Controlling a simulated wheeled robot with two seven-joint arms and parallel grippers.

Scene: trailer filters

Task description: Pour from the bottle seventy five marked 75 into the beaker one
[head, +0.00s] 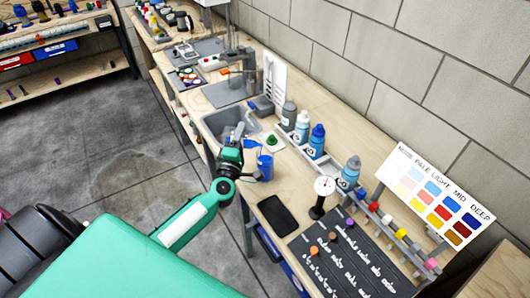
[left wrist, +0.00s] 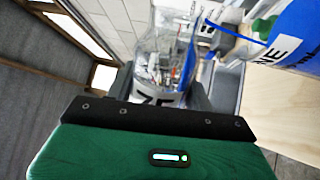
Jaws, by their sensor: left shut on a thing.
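My left gripper (head: 236,142) is shut on a clear bottle (left wrist: 160,45) near the front edge of the bench, by the sink. In the left wrist view the bottle stands out beyond the gripper, with a black-on-white label (left wrist: 157,98) partly hidden by the gripper; its mark looks like 75. Beaker one (head: 265,168) is blue and stands on the bench just right of and below the gripper in the head view. It fills the upper right of the left wrist view (left wrist: 292,35), with "NE" readable on its white label. I cannot tell whether bottle and beaker touch. My right gripper is not in view.
A sink (head: 212,128) lies behind the gripper. A green conical thing (head: 272,142) stands beyond the beaker. Squeeze bottles (head: 317,142) stand along the back.

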